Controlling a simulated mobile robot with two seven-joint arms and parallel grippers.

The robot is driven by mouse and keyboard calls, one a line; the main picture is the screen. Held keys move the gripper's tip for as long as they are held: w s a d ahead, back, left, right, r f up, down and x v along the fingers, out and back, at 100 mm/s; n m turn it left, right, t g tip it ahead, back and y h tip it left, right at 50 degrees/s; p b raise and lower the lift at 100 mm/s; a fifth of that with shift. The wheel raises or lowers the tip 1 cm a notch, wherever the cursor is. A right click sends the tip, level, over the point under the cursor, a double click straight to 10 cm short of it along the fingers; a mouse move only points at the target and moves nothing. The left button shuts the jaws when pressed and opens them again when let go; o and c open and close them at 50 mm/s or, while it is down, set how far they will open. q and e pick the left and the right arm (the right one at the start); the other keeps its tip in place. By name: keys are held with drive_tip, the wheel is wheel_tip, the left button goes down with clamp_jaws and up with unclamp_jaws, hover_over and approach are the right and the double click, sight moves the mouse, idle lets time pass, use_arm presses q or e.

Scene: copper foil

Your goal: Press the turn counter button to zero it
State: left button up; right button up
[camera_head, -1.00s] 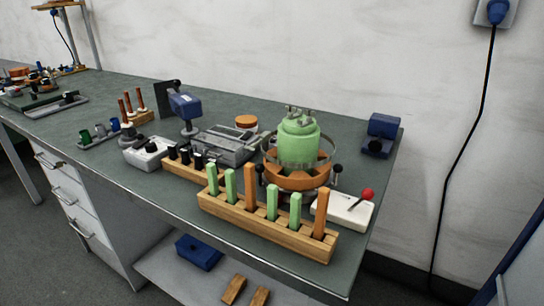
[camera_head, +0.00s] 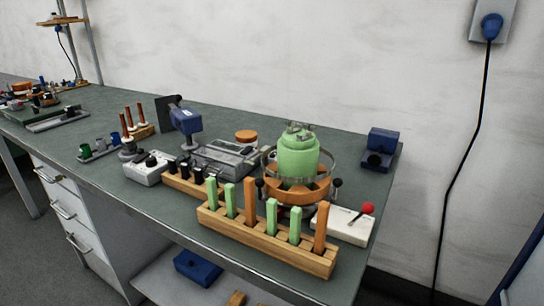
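Neither of my grippers is in view. No part is clearly marked as the turn counter or its button. A grey machine (camera_head: 224,158) stands mid-bench with a blue-headed device (camera_head: 186,120) behind its left end. A small white box with a black knob (camera_head: 147,168) stands to its left. Right of the machine, a green cylinder (camera_head: 298,156) sits inside a metal ring on an orange round base (camera_head: 297,190). A white box with a red-ball lever (camera_head: 345,223) stands at the right. Any button is too small to tell.
A wooden rack (camera_head: 265,238) with green and orange sticks lines the bench's front edge. A smaller rack with black pegs (camera_head: 184,180) is beside it. A blue block (camera_head: 379,148) stands at the back right. The dark green bench top (camera_head: 105,185) is bare at front left.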

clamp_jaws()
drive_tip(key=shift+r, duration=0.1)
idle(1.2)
